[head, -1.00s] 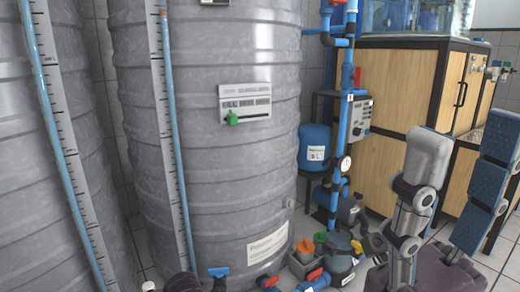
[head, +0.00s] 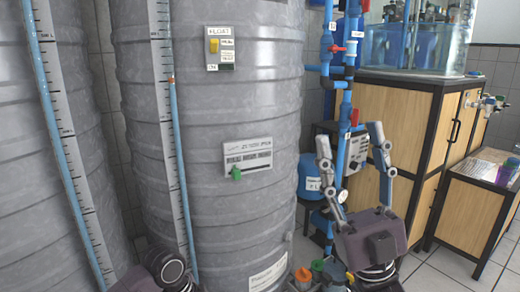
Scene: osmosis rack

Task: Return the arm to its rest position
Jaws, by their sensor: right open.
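My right gripper (head: 349,133) stands upright in the right half of the head view. Its two grey fingers point up and are spread well apart, with nothing between them. Its dark purple-grey body sits below them, in front of the blue pipes and the wooden cabinet. Part of my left gripper (head: 135,281) shows at the bottom left edge as a dark body beside a black wrist ring. Its fingers are out of the picture.
A large grey ribbed tank (head: 215,120) fills the middle. Blue pipes (head: 343,110) with red valves and a blue vessel (head: 311,176) stand behind my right gripper. A wooden cabinet (head: 405,115) carries a glass tank (head: 420,45). Pale floor (head: 450,268) shows bottom right.

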